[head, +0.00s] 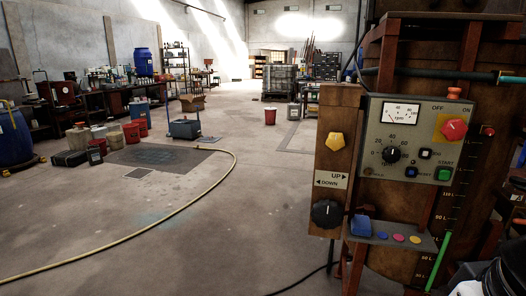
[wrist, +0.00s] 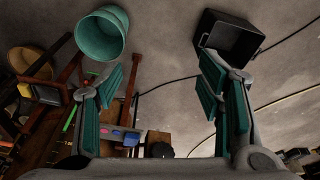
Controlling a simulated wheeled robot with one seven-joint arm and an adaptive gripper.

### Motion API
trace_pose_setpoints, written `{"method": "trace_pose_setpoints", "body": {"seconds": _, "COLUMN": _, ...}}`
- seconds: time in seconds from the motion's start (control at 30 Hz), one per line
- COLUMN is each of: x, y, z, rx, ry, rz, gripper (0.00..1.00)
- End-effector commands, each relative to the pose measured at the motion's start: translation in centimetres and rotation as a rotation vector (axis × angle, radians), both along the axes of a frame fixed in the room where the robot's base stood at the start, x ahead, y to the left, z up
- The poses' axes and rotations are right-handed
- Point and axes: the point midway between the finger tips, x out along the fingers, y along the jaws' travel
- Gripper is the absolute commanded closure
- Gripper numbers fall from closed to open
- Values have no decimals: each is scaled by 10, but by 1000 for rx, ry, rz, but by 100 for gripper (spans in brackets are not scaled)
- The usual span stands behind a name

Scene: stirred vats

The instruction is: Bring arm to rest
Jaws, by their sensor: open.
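My gripper (wrist: 163,82) shows in the wrist view with its two teal-padded fingers wide apart and nothing between them. Bare grey floor and a dark cable show beyond the gap. I cannot make out my gripper in the head view. There, the control panel (head: 376,152) with its meter, knobs and buttons stands at the right. A brown board with a yellow knob (head: 336,142) and a black UP/DOWN knob (head: 326,213) is on its left.
A teal bucket (wrist: 103,33) and a black bin (wrist: 228,42) show beyond the fingers. A small shelf (head: 390,237) juts out below the panel. A hose (head: 190,227) curves over the floor. Canisters (head: 103,136) stand at the left; the middle floor is mostly clear.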

Motion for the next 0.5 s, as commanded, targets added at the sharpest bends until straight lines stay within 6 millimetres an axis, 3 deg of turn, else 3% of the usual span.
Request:
{"method": "trace_pose_setpoints", "body": {"seconds": 0.03, "x": -3, "y": 0, "z": 22, "rx": -1, "ry": -14, "rz": 0, "gripper": 39}}
{"method": "trace_pose_setpoints", "body": {"seconds": 0.1, "x": -4, "y": -1, "z": 39, "rx": -1, "ry": -35, "rz": 0, "gripper": 39}}
{"method": "trace_pose_setpoints", "body": {"seconds": 0.5, "x": -14, "y": -2, "z": 129, "rx": -5, "ry": -148, "rz": -2, "gripper": 39}}
